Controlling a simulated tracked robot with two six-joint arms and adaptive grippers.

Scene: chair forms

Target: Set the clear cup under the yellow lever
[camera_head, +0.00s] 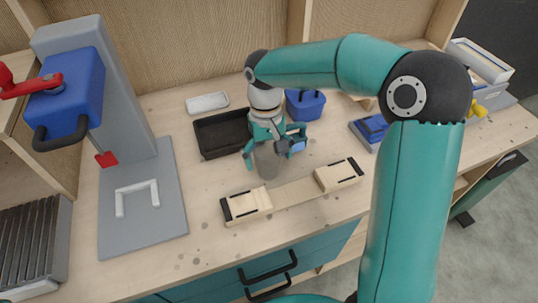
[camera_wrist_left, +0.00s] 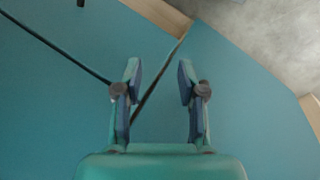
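The clear cup (camera_head: 267,161) looks greyish and see-through and stands upright on the wooden worktop, in the middle of the head view. My right gripper (camera_head: 273,153) points down over it with its fingers spread. The cup's upper part is partly hidden by the gripper, and I cannot tell whether a finger touches it. The yellow lever (camera_head: 478,108) shows at the far right, on a grey machine (camera_head: 490,92) partly hidden by my right arm. My left gripper (camera_wrist_left: 158,85) is open and empty in the left wrist view, in front of a teal cabinet face.
A wooden form with two end blocks (camera_head: 247,206) lies just in front of the cup. A black tray (camera_head: 222,134), a white dish (camera_head: 207,103) and a blue container (camera_head: 305,104) stand behind. A blue press with a red lever (camera_head: 72,100) stands left.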

